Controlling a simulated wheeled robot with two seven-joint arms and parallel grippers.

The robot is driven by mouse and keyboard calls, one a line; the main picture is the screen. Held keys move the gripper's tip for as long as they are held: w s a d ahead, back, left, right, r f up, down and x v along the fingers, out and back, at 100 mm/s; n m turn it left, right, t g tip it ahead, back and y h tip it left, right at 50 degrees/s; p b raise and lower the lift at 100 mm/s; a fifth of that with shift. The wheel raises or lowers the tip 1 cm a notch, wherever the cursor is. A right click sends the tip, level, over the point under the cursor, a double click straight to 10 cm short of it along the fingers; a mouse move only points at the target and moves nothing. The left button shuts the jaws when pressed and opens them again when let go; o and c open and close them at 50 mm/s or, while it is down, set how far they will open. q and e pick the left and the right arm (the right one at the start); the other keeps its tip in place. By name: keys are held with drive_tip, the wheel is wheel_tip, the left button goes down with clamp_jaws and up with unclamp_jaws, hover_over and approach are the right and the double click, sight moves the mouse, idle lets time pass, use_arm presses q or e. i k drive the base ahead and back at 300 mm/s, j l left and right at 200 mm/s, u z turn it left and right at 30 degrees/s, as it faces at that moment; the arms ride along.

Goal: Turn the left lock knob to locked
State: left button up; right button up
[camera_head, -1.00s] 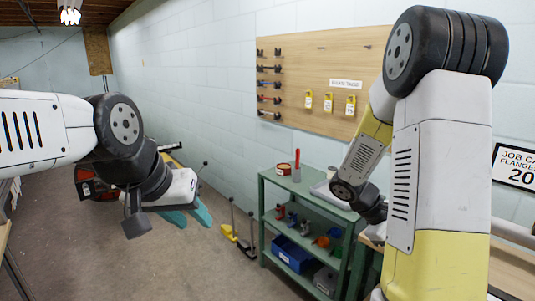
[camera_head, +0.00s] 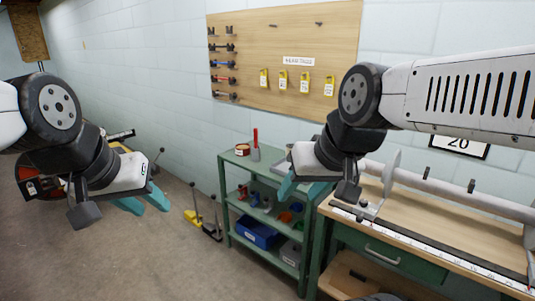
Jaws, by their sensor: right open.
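I cannot make out a left lock knob for certain in this view. A pipe (camera_head: 450,197) with a pale round flange (camera_head: 391,172) lies along the workbench (camera_head: 410,212) at the right, on small dark-topped supports. My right gripper (camera_head: 302,190) has its teal fingers apart and empty, in front of the green shelf and near the bench's left end. A dark part of the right wrist hides some of the bench there. My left gripper (camera_head: 145,200) hangs over the floor at the left, teal fingers apart and empty, far from the bench.
A green shelf unit (camera_head: 226,200) stands against the wall, with a red-handled tool (camera_head: 255,140) on top and a blue bin (camera_head: 256,233) below. A wooden board (camera_head: 300,40) with yellow tags hangs above. A measuring strip (camera_head: 430,246) runs along the bench front. Floor at the left is mostly clear.

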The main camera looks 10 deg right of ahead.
sight(363, 202)
drive_tip(key=z, duration=1.3)
